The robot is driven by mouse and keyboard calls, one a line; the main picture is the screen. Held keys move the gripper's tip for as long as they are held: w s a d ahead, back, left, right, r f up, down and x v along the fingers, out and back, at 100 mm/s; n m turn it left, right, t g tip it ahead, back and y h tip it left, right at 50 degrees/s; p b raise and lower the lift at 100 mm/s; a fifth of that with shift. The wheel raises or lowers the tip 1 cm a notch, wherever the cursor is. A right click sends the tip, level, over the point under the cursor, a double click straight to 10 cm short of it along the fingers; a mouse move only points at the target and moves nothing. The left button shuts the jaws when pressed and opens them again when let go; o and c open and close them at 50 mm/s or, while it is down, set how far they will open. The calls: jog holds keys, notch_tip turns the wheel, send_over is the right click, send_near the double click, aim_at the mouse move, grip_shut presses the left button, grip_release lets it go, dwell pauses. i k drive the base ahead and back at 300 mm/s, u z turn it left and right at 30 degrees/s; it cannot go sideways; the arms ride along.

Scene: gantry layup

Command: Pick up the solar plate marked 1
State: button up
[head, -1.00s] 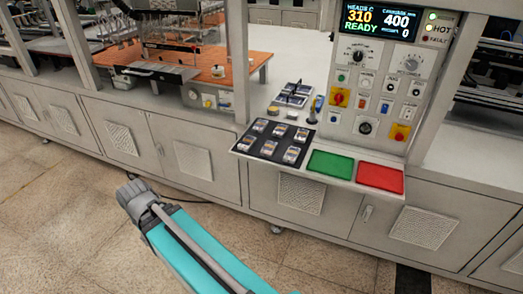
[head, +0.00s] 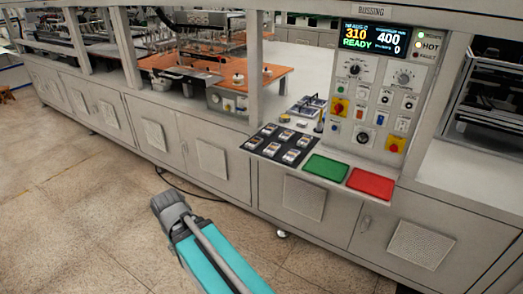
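Several small solar plates (head: 291,155) lie in rows on a black tray (head: 247,144) at the front edge of the machine's counter. The plates are too small to read, so I cannot tell which is marked 1. My arm reaches up from the bottom of the head view, well in front of and below the counter. My gripper's fingers are not visible; only the arm with its teal link and grey joint shows.
A green pad (head: 326,167) and a red pad (head: 370,184) lie right of the tray. Behind them stands a control panel (head: 376,100) with a screen reading 310 READY. Cabinets (head: 300,197) block below; the tiled floor (head: 90,215) is clear at left.

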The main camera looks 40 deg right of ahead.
aim_at(254, 142)
jog(key=k, duration=0.4)
jog(key=z, duration=1.7)
jog(key=i, duration=1.15)
